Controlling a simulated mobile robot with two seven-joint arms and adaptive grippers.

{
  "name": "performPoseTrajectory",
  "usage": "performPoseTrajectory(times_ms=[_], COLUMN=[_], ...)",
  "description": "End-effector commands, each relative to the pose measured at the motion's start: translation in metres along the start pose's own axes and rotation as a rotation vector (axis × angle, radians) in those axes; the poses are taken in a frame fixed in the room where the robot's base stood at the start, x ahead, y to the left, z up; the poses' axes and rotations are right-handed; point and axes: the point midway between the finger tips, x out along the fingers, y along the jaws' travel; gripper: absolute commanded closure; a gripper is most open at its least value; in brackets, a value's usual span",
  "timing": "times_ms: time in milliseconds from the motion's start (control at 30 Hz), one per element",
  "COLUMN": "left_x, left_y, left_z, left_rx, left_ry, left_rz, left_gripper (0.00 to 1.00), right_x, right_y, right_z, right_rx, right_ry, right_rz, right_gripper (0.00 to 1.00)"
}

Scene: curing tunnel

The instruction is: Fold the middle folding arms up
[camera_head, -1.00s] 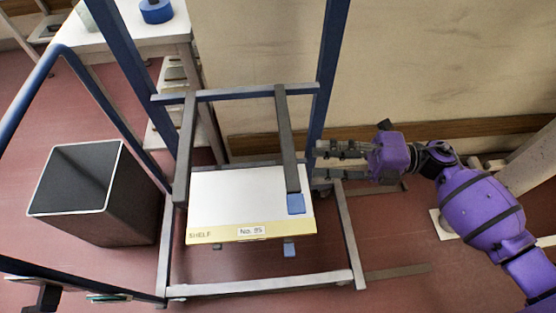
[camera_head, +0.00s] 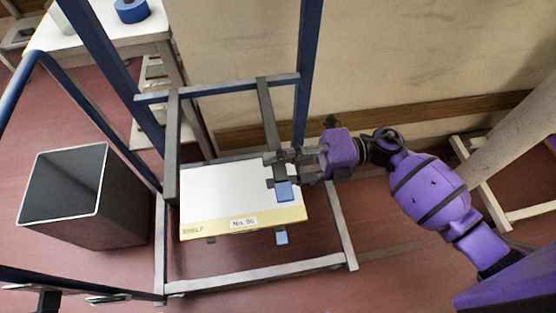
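The rack has two grey folding arms sticking out from a blue crossbar (camera_head: 220,88). They are the left folding arm (camera_head: 173,145) and the right folding arm (camera_head: 267,115), which has a blue tip (camera_head: 285,191). Both lie extended toward me above a white shelf board (camera_head: 215,192) with a yellow front edge marked "SHELF". My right gripper (camera_head: 272,170) reaches in from the right at the right folding arm's outer part, just behind the blue tip. Its fingers look spread, and I cannot tell whether they touch the arm.
A dark open-topped bin (camera_head: 75,190) stands left of the rack. A white table (camera_head: 95,40) with a blue roll (camera_head: 131,10) is at the back left. Blue uprights (camera_head: 308,70) flank the rack. Another blue tip (camera_head: 282,237) shows below the board. A wall stands behind.

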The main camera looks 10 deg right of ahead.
Motion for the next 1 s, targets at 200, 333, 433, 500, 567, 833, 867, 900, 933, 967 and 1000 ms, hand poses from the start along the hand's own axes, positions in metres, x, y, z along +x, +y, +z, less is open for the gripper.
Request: performPoseTrajectory(times_ms=[200,333,433,500,567,833,867,900,933,967,1000], left_x=[0.0,0.001,0.001,0.001,0.001,-0.003,-0.004,-0.006,-0.008,-0.01,-0.013], left_y=[0.0,0.0,0.0,0.0,0.0,-0.001,-0.001,-0.001,-0.001,-0.002,-0.002], left_z=[0.0,0.0,0.0,0.0,0.0,-0.006,-0.008,-0.011,-0.015,-0.018,-0.022], left_rx=[0.0,0.0,0.0,0.001,0.0,0.001,0.001,0.001,0.001,0.001,0.001], left_ry=[-0.001,-0.001,-0.001,-0.001,-0.001,0.005,0.008,0.012,0.016,0.02,0.026], left_rz=[0.0,0.0,0.0,0.0,0.0,-0.001,-0.001,-0.001,-0.002,-0.002,-0.003], left_gripper=[0.0,0.0,0.0,0.0,0.0,0.0,0.0,0.0,0.0,0.0,0.0], right_x=[0.0,0.0,0.0,0.0,0.0,-0.001,-0.001,-0.001,-0.001,-0.001,-0.001], right_y=[0.0,0.0,0.0,0.0,0.0,0.007,0.01,0.014,0.018,0.022,0.028], right_z=[0.0,0.0,0.0,0.0,0.0,0.0,0.001,0.001,0.001,0.002,0.002], right_rx=[0.0,0.0,0.0,0.0,0.0,0.019,0.027,0.04,0.051,0.064,0.085], right_ry=[0.0,0.0,0.0,-0.001,-0.001,-0.001,-0.001,-0.001,-0.001,-0.001,-0.001], right_rz=[0.0,0.0,0.0,0.0,0.0,-0.001,-0.001,-0.001,-0.001,-0.001,-0.001], right_gripper=[0.77,0.95,1.0,1.0,1.0,1.0,1.0,1.0,1.0,1.0,1.0])
